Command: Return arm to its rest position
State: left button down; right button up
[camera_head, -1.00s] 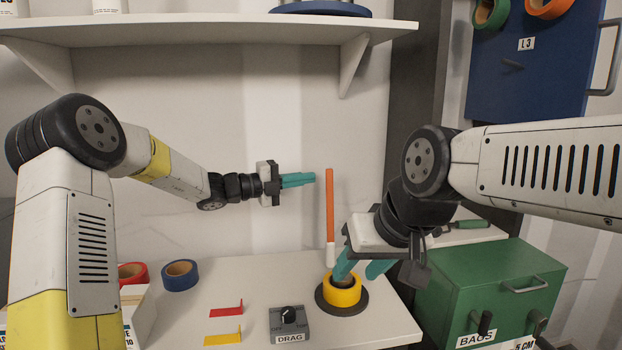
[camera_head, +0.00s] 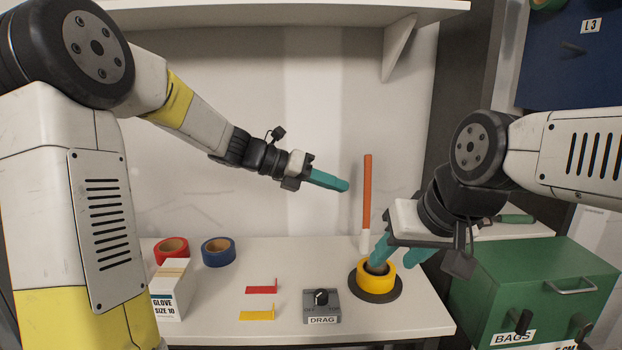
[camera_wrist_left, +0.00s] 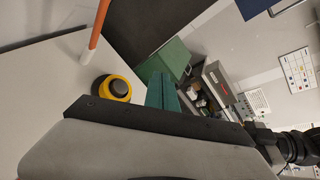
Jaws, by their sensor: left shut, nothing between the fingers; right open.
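My left gripper (camera_head: 345,186) is shut and empty, held in the air above the bench. Its teal fingers point right and slightly down, a little left of the upright orange stick with a white lower end (camera_head: 367,190). Its closed fingers also show in the left wrist view (camera_wrist_left: 162,92). Whether either finger touches the roll I cannot tell.
The white bench (camera_head: 220,315) holds a red roll (camera_head: 161,255), a blue roll (camera_head: 218,259), a glove box (camera_head: 170,300), red and yellow tabs, and a DRAG dial box (camera_head: 322,308). A green cabinet (camera_head: 540,275) stands right. A shelf (camera_head: 270,14) hangs above.

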pick_arm(q)
jog(key=s+a+f+m+t+y, duration=0.1)
jog(key=s+a+m+y, duration=0.4)
jog(key=s+a+m, duration=0.5)
jog(key=s+a+f+m+t+y, duration=0.2)
jog(key=s+a+m+y, duration=0.3)
jog(key=s+a+m, duration=0.5)
jog(key=s+m+t, duration=0.1)
jog(key=s+m, duration=0.1)
jog(key=m, duration=0.5)
jog(key=shift+s+a+f+m+y, duration=0.2)
jog(key=shift+a+f+m+y, duration=0.1)
jog(key=shift+y, duration=0.1)
